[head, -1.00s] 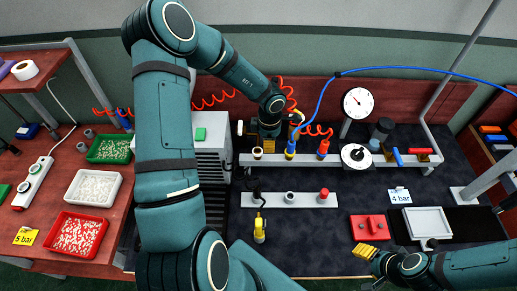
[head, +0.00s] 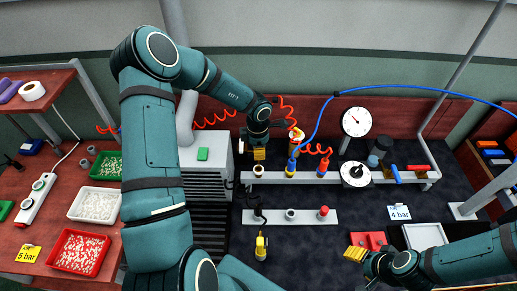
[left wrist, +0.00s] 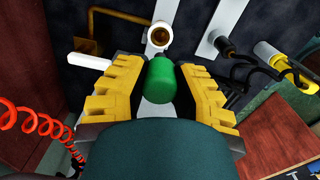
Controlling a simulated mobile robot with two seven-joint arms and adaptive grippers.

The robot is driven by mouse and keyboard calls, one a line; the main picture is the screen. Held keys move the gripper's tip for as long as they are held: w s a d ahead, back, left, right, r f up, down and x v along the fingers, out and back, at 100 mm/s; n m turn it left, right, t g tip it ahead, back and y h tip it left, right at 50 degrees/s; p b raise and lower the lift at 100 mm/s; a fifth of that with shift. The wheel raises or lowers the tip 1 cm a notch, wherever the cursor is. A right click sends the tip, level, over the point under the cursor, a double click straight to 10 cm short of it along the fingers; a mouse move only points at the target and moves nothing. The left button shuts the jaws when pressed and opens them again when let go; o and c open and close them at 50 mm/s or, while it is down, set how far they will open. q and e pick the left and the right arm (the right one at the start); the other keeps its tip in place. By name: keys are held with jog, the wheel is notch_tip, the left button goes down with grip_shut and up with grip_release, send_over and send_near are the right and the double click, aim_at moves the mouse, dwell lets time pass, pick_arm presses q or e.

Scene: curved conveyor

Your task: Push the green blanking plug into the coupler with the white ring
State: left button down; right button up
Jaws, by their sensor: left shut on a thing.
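The green blanking plug (left wrist: 161,82) is held between the yellow fingers of my left gripper (left wrist: 158,88) in the left wrist view. The coupler with the white ring (left wrist: 159,36) is just beyond the plug, with a visible gap in the picture. In the head view this coupler (head: 258,171) is at the left end of the upper grey rail. My left gripper (head: 259,153) is right above and behind it there, and the plug is not visible. My right gripper (head: 355,253) is at the lower right, away from the couplers; its finger gap is unclear.
A lower rail (head: 306,217) stands in front. Red coiled hoses (left wrist: 28,122) and a white bar (left wrist: 88,59) are near my left gripper.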

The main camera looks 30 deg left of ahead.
pick_arm(q)
jog(key=shift+f+b, duration=0.65)
jog(key=shift+f, duration=2)
jog(key=shift+r, duration=0.1)
jog(key=shift+p, duration=0.5)
jog(key=shift+f, duration=1.95)
jog(key=c, duration=0.8)
grip_release()
